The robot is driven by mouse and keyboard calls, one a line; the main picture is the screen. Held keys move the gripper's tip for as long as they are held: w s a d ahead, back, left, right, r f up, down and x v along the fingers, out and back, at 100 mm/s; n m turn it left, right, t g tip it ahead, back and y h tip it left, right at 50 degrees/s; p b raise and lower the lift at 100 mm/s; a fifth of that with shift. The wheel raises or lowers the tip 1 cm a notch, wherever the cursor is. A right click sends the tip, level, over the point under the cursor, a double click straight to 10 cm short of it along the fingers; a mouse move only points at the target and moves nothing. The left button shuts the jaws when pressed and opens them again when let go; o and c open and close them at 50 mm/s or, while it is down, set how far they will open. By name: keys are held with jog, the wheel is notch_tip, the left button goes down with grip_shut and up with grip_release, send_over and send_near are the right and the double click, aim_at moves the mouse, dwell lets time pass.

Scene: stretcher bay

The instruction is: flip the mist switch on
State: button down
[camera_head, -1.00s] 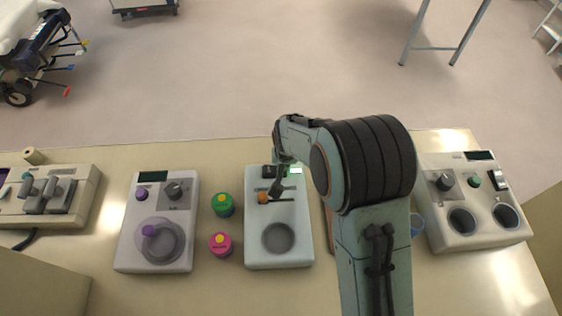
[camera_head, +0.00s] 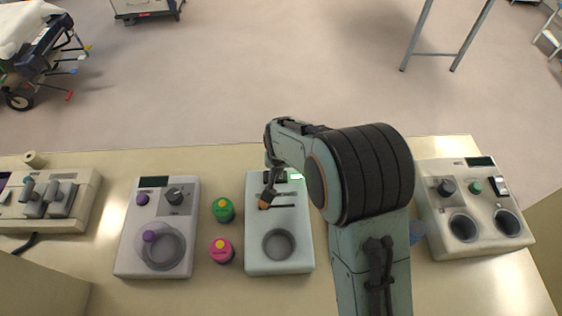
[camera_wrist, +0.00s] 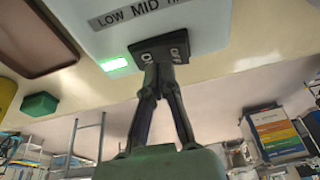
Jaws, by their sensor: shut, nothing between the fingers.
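My gripper (camera_wrist: 163,68) is shut and empty, with its dark fingertips at a small dark switch plate (camera_wrist: 165,43) in the wrist view. The plate has white marks, partly hidden by the fingers; whether they touch, and which way the switch is tipped, I cannot tell. A lit green lamp (camera_wrist: 116,64) is beside the plate, and a LOW MID label is above it. In the head view, the gripper hangs over the far part of the middle white machine (camera_head: 306,235), and the plate (camera_head: 281,177) is partly covered. The lamp (camera_head: 297,176) glows there too.
An orange knob (camera_head: 264,205) sits near the gripper, above a round recess. A green-lidded jar (camera_head: 222,210) and a pink-lidded jar (camera_head: 222,251) stand left of the machine. Other machines stand at left (camera_head: 130,255) and right (camera_head: 480,237).

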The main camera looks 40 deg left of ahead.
jog(key=w+d+v, duration=0.1)
jog(key=w+v, duration=0.1)
jog(key=v, duration=1.1)
jog(key=shift+w+d+r, duration=0.15)
jog(key=shift+d+r, duration=0.05)
jog(key=shift+d, duration=0.05)
